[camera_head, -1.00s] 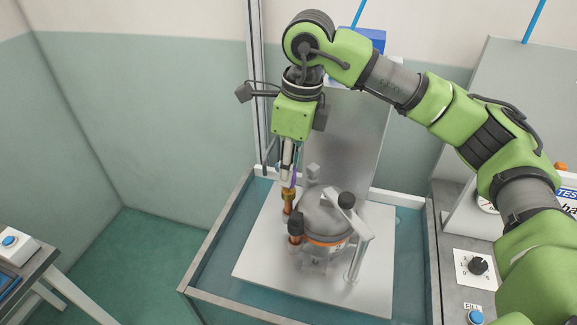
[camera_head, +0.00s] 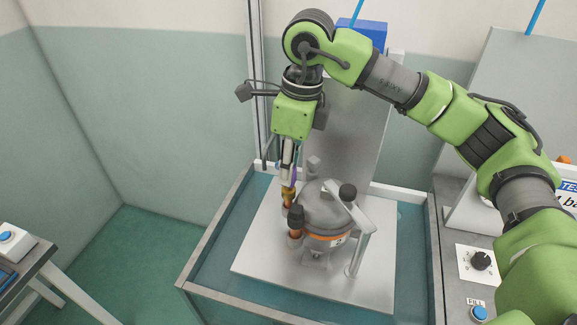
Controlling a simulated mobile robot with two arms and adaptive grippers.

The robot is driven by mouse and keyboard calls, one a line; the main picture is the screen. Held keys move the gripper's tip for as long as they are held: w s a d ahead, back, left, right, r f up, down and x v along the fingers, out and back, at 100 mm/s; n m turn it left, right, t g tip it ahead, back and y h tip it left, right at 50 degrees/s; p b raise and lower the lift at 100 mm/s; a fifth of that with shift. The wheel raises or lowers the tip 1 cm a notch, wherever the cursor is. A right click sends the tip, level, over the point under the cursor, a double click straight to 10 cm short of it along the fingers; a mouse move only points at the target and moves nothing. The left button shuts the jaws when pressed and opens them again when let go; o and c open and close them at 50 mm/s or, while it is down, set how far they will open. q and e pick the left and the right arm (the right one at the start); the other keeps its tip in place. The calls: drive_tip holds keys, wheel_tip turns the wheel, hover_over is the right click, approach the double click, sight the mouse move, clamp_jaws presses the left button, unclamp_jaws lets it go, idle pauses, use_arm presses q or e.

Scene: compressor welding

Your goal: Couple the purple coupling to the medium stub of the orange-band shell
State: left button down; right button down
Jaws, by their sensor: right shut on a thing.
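The orange-band shell (camera_head: 325,206) is a grey dome-topped compressor shell with an orange stripe, standing on a pale plate (camera_head: 262,262). My right gripper (camera_head: 288,172) points down at the shell's left side, shut on the purple coupling (camera_head: 292,174). Only a sliver of purple shows between the fingers, with a brass-coloured part (camera_head: 288,192) below it. A copper stub with a dark top (camera_head: 296,215) stands at the shell's front left. The brass part is close behind this stub in the picture; whether it touches or sits on a stub is hidden. My left gripper is not in view.
A grey-rimmed tank (camera_head: 212,225) surrounds the plate. A metal panel (camera_head: 350,125) rises behind. A control console with a dial (camera_head: 480,261) stands at right.

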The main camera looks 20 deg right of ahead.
idle(0.5)
drive_tip(key=c, duration=1.8)
unclamp_jaws()
drive_tip(key=shift+f, duration=0.1)
drive_tip(key=r, duration=0.8)
drive_tip(key=d+r, duration=0.1)
drive_tip(key=r, duration=0.3)
drive_tip(key=shift+s+d, duration=0.1)
drive_tip(key=shift+s, duration=0.3)
